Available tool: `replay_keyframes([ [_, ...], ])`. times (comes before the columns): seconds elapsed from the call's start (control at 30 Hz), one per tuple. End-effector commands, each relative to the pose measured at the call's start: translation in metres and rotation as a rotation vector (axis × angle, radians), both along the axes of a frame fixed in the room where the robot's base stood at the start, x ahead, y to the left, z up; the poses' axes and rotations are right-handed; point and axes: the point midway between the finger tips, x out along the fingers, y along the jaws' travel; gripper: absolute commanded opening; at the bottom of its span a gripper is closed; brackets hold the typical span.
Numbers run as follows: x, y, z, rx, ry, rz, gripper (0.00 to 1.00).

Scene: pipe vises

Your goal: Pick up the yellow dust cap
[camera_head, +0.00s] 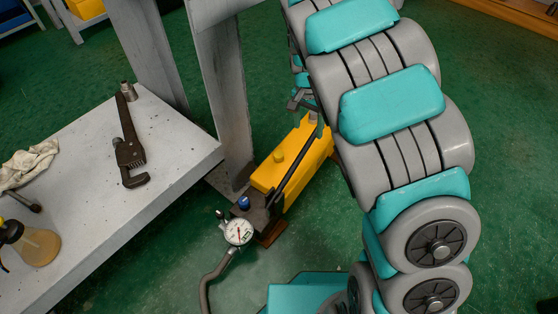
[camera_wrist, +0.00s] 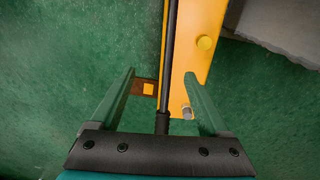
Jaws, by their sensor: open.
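A round yellow cap (camera_head: 278,155) stands on top of the long yellow hand pump (camera_head: 262,178) on the floor. It also shows in the wrist view (camera_wrist: 205,43), above the right fingertip. I cannot tell for certain which is the dust cap. My gripper (camera_head: 298,102) is over the pump's far end, partly hidden by my arm. In the wrist view, my gripper (camera_wrist: 160,73) is open, its fingers apart with nothing held.
The black pump handle (camera_wrist: 170,50) runs along the pump between my fingers as seen. A silver fitting (camera_wrist: 187,112) is near the right finger. A gauge (camera_head: 238,231) with a hose stands at the near end. A grey bench (camera_head: 80,215) holds a wrench (camera_head: 128,145).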

Motion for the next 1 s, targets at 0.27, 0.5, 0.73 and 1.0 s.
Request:
replay_keyframes([
  [0.27, 0.046, 0.066, -0.092, 0.045, -0.013, -0.047, 0.79],
  [0.5, 0.053, 0.088, -0.121, 0.065, -0.011, -0.064, 0.79],
  [0.73, 0.053, 0.088, -0.143, 0.066, -0.014, -0.064, 0.79],
  [1.0, 0.049, 0.084, -0.171, 0.066, -0.009, -0.064, 0.79],
])
